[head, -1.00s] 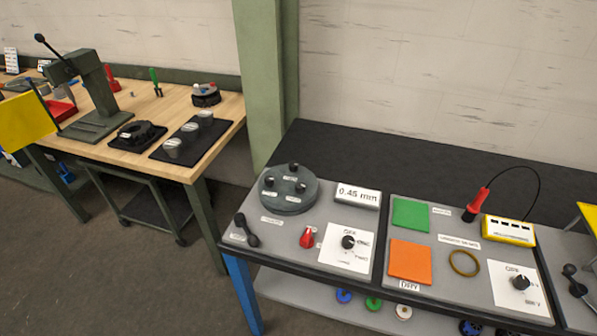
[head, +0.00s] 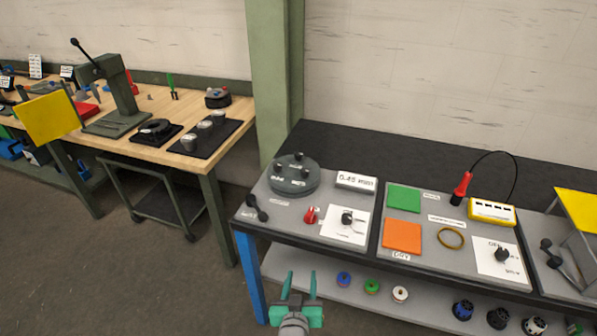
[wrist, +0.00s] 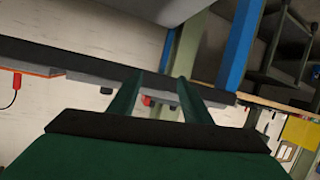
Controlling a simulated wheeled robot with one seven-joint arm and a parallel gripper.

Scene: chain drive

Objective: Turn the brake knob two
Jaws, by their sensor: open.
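A black knob (head: 347,218) sits on a white dial plate (head: 344,233) on the left grey panel of the bench, in the head view. Small lettering is printed around the knob; it is too small to read surely now. My gripper (head: 300,276), with teal fingers, is open and empty at the bottom of the head view. It is in front of the bench and apart from the knob. In the wrist view the two fingers (wrist: 156,88) point towards the bench edge, with a small red part (wrist: 146,100) seen between them.
A red knob (head: 310,215) and a black lever (head: 256,208) stand left of the dial plate, below a grey round unit (head: 293,174). Another black knob (head: 502,255) is on the right panel. A lower shelf (head: 425,310) holds spools. Floor left of the bench is clear.

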